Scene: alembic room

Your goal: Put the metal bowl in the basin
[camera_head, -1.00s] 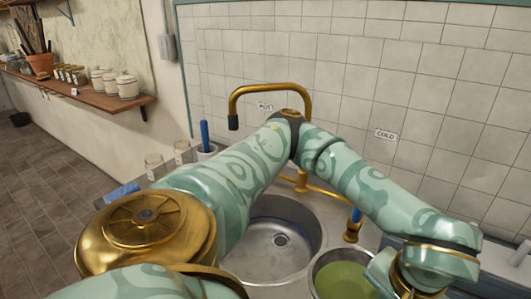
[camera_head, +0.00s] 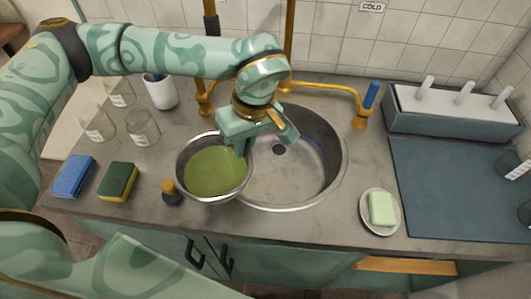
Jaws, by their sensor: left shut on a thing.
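The metal bowl (camera_head: 180,168) is grey with green contents or a green inside. It appears level over the left part of the basin's rim and the counter, covering part of both. How high it is above them I cannot tell. My left gripper (camera_head: 240,146) is shut on the bowl's right rim, its fingers pointing down. The basin (camera_head: 306,172) is a round metal sink with a dark drain, set in the counter. Its right part is clear and looks empty. My right gripper is not in view.
A brass tap (camera_head: 290,45) with a blue-handled valve (camera_head: 371,94) stands behind the basin. A soap dish (camera_head: 368,222) sits to the right. Glass jars (camera_head: 142,127), a white cup (camera_head: 161,93), sponges (camera_head: 118,181) and a small dark bottle (camera_head: 172,192) stand left of the bowl.

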